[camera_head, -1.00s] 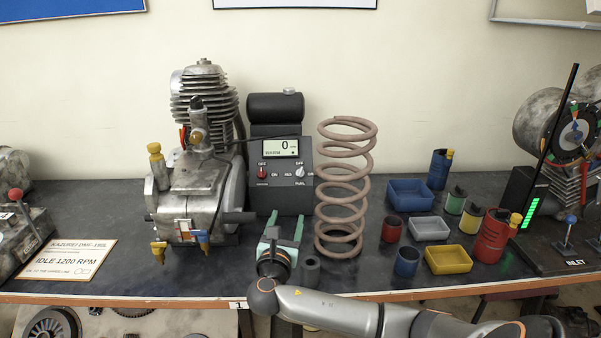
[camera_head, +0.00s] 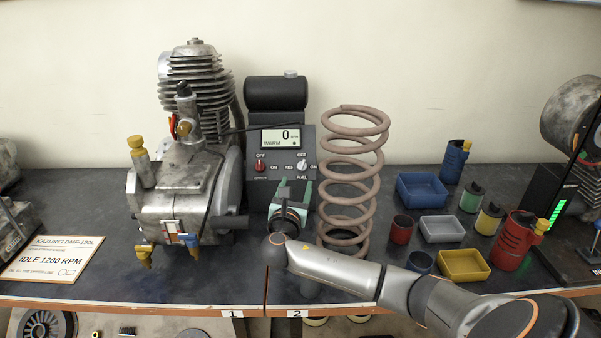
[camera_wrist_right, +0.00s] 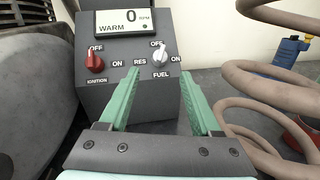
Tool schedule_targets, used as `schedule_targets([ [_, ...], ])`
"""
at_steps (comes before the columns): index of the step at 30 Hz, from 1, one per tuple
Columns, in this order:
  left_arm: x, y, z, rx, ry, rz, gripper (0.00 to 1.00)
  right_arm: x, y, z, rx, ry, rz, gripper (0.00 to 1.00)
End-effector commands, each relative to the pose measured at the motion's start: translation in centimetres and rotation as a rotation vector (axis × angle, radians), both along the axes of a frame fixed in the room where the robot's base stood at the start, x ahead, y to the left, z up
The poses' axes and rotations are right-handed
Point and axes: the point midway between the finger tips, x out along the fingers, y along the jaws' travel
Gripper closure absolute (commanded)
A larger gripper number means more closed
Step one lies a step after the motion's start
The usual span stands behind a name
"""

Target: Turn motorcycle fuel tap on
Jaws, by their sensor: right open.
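The fuel tap is a white knob (camera_head: 303,164) on the right of the grey control box (camera_head: 262,203), under the display; it also shows in the right wrist view (camera_wrist_right: 160,55). Around it are the labels OFF, RES and ON, and its pointer is turned up toward OFF. The red ignition knob (camera_wrist_right: 95,61) is to its left. My right gripper (camera_head: 293,184) is in front of the box, just below the fuel tap. In the right wrist view its green fingers (camera_wrist_right: 160,82) are wide apart with nothing between them, the knob beyond their tips. My left gripper is not in view.
A large coil spring (camera_head: 350,185) stands close to the right of my right gripper. An engine (camera_head: 185,165) stands to the left of the box. Small trays and cups, such as a yellow tray (camera_head: 463,265), lie to the right. The wall is behind.

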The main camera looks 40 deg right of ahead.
Motion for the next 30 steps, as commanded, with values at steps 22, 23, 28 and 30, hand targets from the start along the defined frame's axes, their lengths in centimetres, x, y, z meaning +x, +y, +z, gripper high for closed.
schedule_targets([
  [22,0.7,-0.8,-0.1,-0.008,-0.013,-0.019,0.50,4.8,-5.7,0.0,0.001,0.000,0.001,0.35],
  [23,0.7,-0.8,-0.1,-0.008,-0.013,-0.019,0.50,4.8,-5.7,0.0,0.001,0.000,0.001,0.35],
  [28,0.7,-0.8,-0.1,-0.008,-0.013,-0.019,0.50,4.8,-5.7,0.0,0.001,0.000,0.001,0.47],
  [30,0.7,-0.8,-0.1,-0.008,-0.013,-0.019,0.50,4.8,-5.7,0.0,0.001,0.000,0.001,0.55],
])
